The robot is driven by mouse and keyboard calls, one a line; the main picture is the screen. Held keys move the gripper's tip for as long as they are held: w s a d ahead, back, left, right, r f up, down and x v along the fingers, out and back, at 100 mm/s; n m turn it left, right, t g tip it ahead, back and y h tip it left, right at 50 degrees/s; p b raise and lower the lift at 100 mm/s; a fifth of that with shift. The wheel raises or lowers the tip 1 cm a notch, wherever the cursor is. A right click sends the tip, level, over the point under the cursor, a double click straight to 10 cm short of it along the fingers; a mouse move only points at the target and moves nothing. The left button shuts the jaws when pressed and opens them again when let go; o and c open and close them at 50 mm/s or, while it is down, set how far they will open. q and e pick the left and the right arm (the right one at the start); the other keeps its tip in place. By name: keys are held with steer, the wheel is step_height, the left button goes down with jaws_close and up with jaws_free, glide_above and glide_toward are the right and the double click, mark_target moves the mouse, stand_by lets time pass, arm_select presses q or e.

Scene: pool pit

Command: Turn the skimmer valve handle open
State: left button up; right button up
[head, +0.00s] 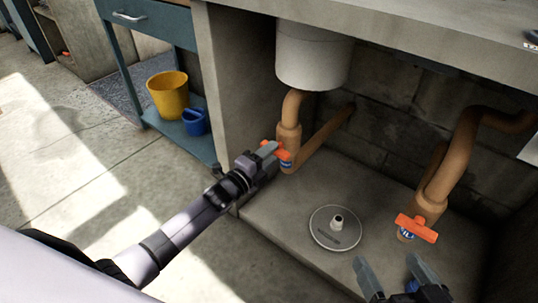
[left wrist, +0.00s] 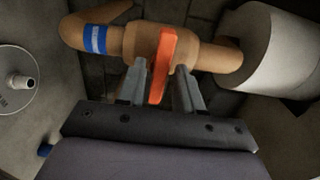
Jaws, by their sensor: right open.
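An orange valve handle (head: 279,151) sits on the left brown pipe, below a white cylinder (head: 312,55). The pipe has a blue label (head: 287,164) too small to read. My left gripper (head: 268,152) is at this handle. In the left wrist view the handle (left wrist: 162,65) stands between the two fingers (left wrist: 160,78), with narrow gaps beside it, so the gripper looks open around it. A second orange handle (head: 416,228) is on the right pipe, above a blue label. My right gripper (head: 387,262) is open and empty at the bottom, in front of that second valve.
A round grey lid (head: 320,237) with a short spout lies on the pit floor between the valves. A concrete slab (head: 400,22) overhangs the pit.

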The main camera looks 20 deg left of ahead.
arm_select(q)
jaws_close()
steer(key=shift+n, duration=0.3)
steer(key=n+p, duration=0.2)
steer(key=n, duration=1.5)
steer(key=shift+r+p, duration=0.1)
steer(key=shift+p, duration=0.25)
arm_select(e)
steer(key=shift+w+a+r+m+g+y, duration=0.1)
steer(key=shift+a+m+g+y, duration=0.15)
steer(key=shift+a, duration=0.25)
steer(key=shift+w+a+r+m+g+y, duration=0.15)
steer(key=shift+a+g, duration=0.1)
steer(key=shift+a, duration=0.2)
arm_select(q)
steer(key=shift+n, duration=0.3)
arm_select(e)
steer(key=shift+s+f, duration=0.1)
steer(key=shift+f, duration=0.05)
